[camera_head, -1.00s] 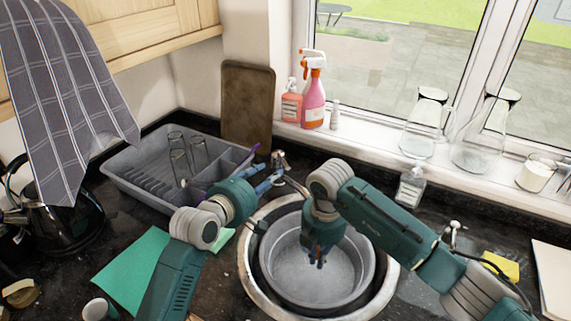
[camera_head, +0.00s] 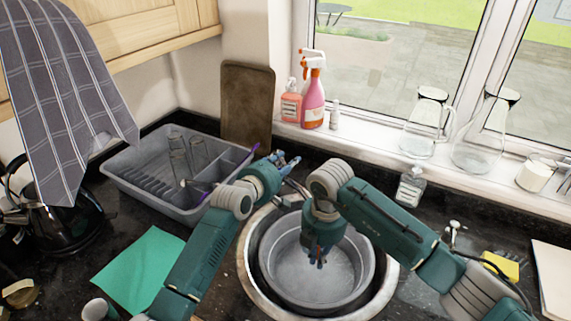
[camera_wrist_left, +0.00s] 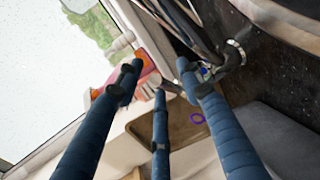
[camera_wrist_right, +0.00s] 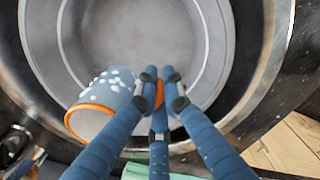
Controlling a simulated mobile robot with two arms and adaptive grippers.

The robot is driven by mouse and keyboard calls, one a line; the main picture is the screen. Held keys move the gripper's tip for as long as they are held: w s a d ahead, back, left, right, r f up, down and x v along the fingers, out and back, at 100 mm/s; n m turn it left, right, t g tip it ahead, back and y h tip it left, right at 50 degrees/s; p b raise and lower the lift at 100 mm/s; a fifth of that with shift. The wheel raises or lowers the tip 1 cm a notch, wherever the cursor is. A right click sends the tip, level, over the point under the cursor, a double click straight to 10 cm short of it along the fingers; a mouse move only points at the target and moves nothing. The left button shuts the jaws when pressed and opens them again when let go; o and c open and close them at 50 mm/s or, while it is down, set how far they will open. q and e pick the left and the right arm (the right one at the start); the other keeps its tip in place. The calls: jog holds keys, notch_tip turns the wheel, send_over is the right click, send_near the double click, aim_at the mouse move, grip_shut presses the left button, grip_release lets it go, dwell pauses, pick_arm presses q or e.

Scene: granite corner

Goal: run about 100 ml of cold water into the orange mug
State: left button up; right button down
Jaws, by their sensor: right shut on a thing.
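The orange mug (camera_wrist_left: 0,0) is not visible in the head view, but in the right wrist view a blue-grey mug with white spots and an orange rim (camera_wrist_right: 92,107) hangs over the grey basin (camera_wrist_right: 140,35). My right gripper (camera_head: 319,262) is shut on its orange handle (camera_wrist_right: 159,94); it also shows in the right wrist view (camera_wrist_right: 160,80). My left gripper (camera_head: 290,163) is at the tap behind the sink, its fingers spread in the left wrist view (camera_wrist_left: 160,80). The metal tap (camera_wrist_left: 236,53) shows beside one finger, with a small blue mark near it. I cannot tell whether they touch.
The grey basin (camera_head: 352,293) sits in the round sink. A dish rack (camera_head: 140,185) with glasses stands at the left. Spray and soap bottles (camera_head: 312,98) and glass jugs (camera_head: 424,130) line the sill. A green cloth (camera_head: 138,270) lies on the worktop.

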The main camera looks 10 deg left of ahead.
pick_arm(q)
grip_shut()
jog(key=shift+w+r+n+g, duration=0.15)
jog(key=shift+r+n+g, duration=0.15)
jog(key=shift+r, duration=0.2)
jog(key=shift+w+a+r+g, duration=0.15)
jog(key=shift+r+g, duration=0.15)
jog(key=shift+g, duration=0.2)
grip_release()
